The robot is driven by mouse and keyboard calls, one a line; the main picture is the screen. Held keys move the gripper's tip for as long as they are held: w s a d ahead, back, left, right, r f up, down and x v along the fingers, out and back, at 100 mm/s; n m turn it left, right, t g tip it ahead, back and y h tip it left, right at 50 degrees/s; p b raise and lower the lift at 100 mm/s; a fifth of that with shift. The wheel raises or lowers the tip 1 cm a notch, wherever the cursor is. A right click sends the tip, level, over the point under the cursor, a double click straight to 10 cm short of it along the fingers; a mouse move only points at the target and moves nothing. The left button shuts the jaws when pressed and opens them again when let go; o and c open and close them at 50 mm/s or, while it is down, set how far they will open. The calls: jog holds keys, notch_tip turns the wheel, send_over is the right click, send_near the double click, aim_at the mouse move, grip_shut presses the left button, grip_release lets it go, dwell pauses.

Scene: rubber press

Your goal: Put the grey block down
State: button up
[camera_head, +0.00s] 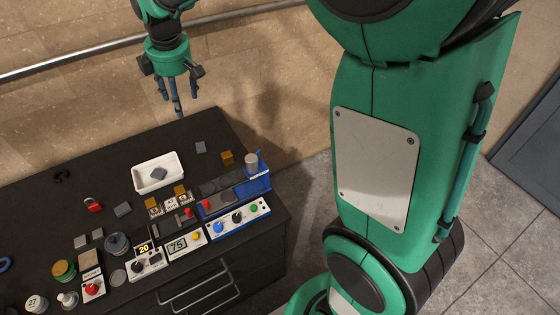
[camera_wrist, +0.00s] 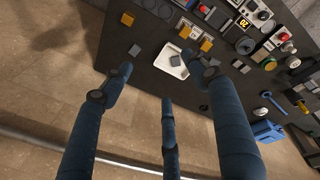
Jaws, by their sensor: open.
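A grey block (camera_head: 158,173) lies tilted in the white tray (camera_head: 138,184) on the black table; in the wrist view this block (camera_wrist: 175,60) shows inside the tray (camera_wrist: 163,68). Another grey block (camera_head: 200,147) lies flat on the table to the right of the tray, and a further one (camera_head: 122,209) lies to the left. The frames do not tell which of these is meant. My gripper (camera_head: 173,102) is open, with its three blue fingers spread and nothing between them. It hangs above the table's far edge, apart from the tray and the blocks.
An orange block (camera_head: 227,158) lies near the table's right end, beside a blue press (camera_head: 252,186) with a grey cylinder. A red padlock (camera_head: 93,204) lies left of the tray. Panels, a display (camera_head: 178,246) and several small parts crowd the front. The table's far side is mostly clear.

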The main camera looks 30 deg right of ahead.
jog(key=s+d+r+m+t, duration=0.1)
jog(key=s+d+r+m, duration=0.25)
jog(key=s, duration=0.65)
jog(key=s+d+r+m+t, duration=0.1)
jog(key=s+d+r+m, duration=0.25)
jog(key=s, duration=0.55)
jog(key=s+d+f+m, duration=0.2)
jog(key=s+m, duration=0.1)
jog(key=s, duration=0.5)
jog(key=s+d+f+m+t, duration=0.1)
jog(key=s+m, duration=0.3)
jog(key=s, duration=0.5)
jog(key=shift+d+f, duration=0.55)
jog(key=shift+f, duration=0.15)
jog(key=shift+f, duration=0.1)
notch_tip(320, 180, down, 11)
jog(key=b, duration=1.1)
